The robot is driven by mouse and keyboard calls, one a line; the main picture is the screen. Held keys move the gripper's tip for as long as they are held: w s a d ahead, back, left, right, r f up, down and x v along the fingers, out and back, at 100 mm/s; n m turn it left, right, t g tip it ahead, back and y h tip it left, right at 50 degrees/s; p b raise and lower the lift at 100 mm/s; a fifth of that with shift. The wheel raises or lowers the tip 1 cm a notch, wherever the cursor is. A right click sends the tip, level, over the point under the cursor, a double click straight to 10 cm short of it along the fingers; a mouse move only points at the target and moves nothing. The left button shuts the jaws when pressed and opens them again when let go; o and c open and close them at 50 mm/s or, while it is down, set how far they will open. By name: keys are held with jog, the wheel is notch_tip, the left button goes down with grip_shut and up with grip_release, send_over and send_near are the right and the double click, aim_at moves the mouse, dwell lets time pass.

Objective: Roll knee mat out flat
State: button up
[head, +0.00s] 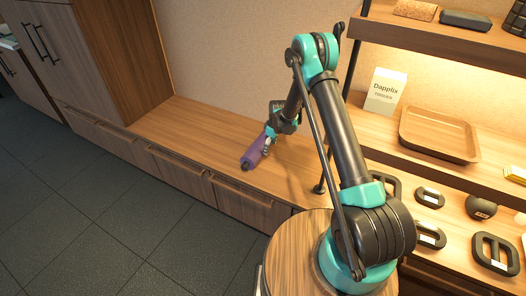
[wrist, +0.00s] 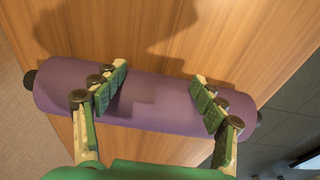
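The knee mat (head: 254,152) is a purple roll with dark round ends on the wooden bench top, near its front edge. In the wrist view the rolled mat (wrist: 155,98) lies across the picture, its dark ends showing at left and right. My gripper (wrist: 160,78) is open, its two green-padded fingers spread apart along the roll's length and overlapping it in view. I cannot tell whether they touch it. In the head view my gripper (head: 267,140) is at the roll, small and partly hidden by my arm.
The wooden bench (head: 203,128) is clear left of the roll. Shelves at right hold a white box (head: 385,91), a wooden tray (head: 438,134) and several dark handled weights (head: 494,253). A tall cabinet (head: 95,50) bounds the left.

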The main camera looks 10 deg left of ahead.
jog(key=shift+a, duration=0.1)
jog(key=shift+w+a, duration=0.5)
jog(key=shift+a, duration=0.7)
jog(key=shift+w+a, duration=0.5)
jog(key=shift+a, duration=0.75)
jog(key=shift+w+a, duration=0.5)
jog(key=shift+a, duration=0.7)
jog(key=shift+w+a, duration=0.5)
jog(key=shift+a, duration=0.7)
jog(key=shift+w+a, duration=0.5)
jog(key=shift+a, duration=0.75)
jog(key=shift+w+a, duration=0.5)
jog(key=shift+a, duration=0.7)
jog(key=shift+a, duration=0.1)
jog(key=shift+w+a, duration=0.5)
jog(key=shift+a, duration=0.7)
jog(key=shift+w+a, duration=0.55)
jog(key=shift+a, duration=0.65)
jog(key=shift+w+a, duration=0.5)
jog(key=shift+a, duration=0.7)
jog(key=shift+a, duration=0.1)
